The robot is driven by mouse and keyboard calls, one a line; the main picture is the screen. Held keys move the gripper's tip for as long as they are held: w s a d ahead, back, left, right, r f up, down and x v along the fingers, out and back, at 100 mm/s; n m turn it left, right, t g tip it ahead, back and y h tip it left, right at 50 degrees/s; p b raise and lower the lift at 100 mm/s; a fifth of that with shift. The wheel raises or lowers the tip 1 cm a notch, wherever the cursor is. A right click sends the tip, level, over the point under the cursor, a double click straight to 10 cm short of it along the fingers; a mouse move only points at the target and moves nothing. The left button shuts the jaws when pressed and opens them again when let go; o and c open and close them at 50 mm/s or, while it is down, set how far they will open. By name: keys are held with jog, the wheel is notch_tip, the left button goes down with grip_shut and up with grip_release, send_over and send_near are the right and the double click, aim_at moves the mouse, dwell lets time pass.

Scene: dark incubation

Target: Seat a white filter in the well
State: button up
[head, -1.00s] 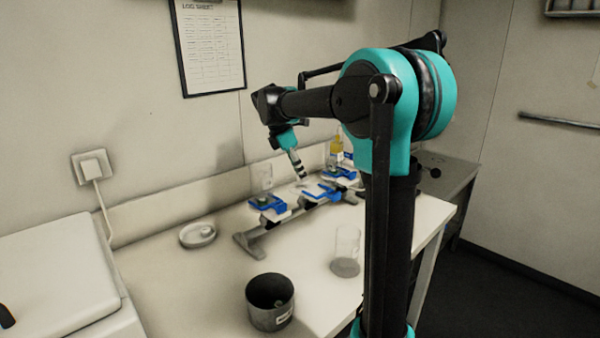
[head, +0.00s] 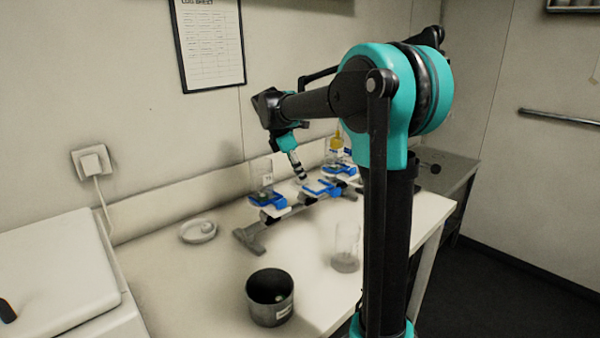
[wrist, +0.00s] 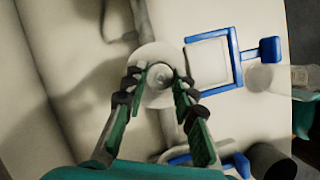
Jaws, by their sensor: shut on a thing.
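My gripper (wrist: 161,77) is shut on a pale round knob at the centre of a white disc, which looks like the white filter (wrist: 152,56). The disc lies over the grey rail of the rack. In the head view my gripper (head: 303,181) is low, just left of the middle blue frame (head: 322,188). In the wrist view this blue frame (wrist: 236,62), with a white square inside, is right of the disc. The well beneath is hidden, and I cannot tell whether the filter touches it.
Another blue-framed station (head: 268,199) stands at the rack's left end, and one (head: 340,171) at its right. A pale dish (head: 198,231), a dark pot (head: 270,300) and a clear beaker (head: 346,250) stand on the bench. A yellow-topped bottle (head: 336,145) is behind the rack.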

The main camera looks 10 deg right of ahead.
jog(key=shift+f, duration=0.2)
jog(key=o, duration=0.8)
jog(key=v, duration=1.2)
